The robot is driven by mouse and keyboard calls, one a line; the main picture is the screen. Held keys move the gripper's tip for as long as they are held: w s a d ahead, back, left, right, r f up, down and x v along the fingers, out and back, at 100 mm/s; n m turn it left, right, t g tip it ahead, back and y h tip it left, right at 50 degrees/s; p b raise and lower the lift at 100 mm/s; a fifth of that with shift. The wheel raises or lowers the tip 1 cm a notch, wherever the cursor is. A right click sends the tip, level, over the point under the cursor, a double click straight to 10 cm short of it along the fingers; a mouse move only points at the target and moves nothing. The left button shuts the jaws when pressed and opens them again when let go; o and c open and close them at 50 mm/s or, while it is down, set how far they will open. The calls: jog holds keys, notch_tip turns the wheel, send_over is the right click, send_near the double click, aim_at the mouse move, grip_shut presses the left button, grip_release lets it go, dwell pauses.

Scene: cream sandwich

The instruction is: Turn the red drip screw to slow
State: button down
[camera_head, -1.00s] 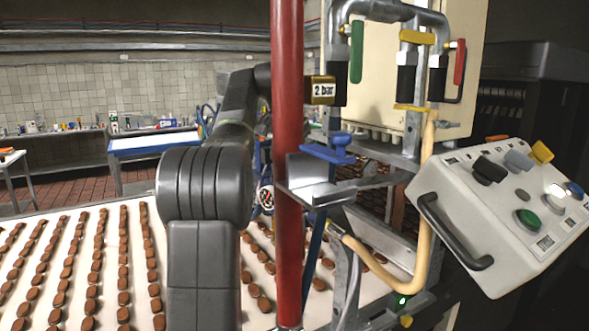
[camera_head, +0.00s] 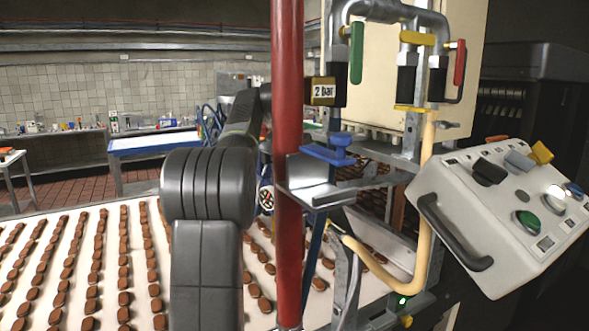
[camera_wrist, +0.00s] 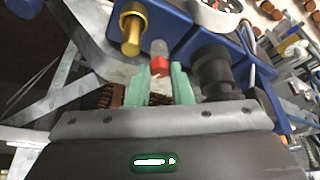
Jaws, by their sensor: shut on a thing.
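The red drip screw (camera_wrist: 159,66) shows in the wrist view at the upper middle, below a clear piece on a blue unit (camera_wrist: 184,25). My gripper (camera_wrist: 159,76) has pale green fingers on either side of the screw and is shut on it. Any slow or fast mark for the screw cannot be made out. In the head view the gripper and the screw are hidden behind the red post and my arm.
A brass knob (camera_wrist: 131,30), a round gauge (camera_wrist: 219,10) and a black cylinder (camera_wrist: 214,70) crowd the screw. In the head view a red post (camera_head: 288,130) stands close to my arm, with a control box (camera_head: 505,215) at right. Rows of brown biscuits lie on a white belt (camera_head: 45,240).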

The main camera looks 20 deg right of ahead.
jog(key=shift+s+d+n+t+y, duration=0.1)
jog(key=shift+n+t+y, duration=0.2)
jog(key=shift+n, duration=0.8)
jog(key=shift+d+n+t+y, duration=0.1)
jog(key=shift+n+t+y, duration=0.2)
jog(key=shift+n, duration=0.8)
jog(key=c, duration=1.3)
grip_release()
jog(key=v, duration=1.4)
jog(key=shift+f, duration=0.15)
jog(key=x, duration=1.3)
jog(key=shift+f, duration=0.3)
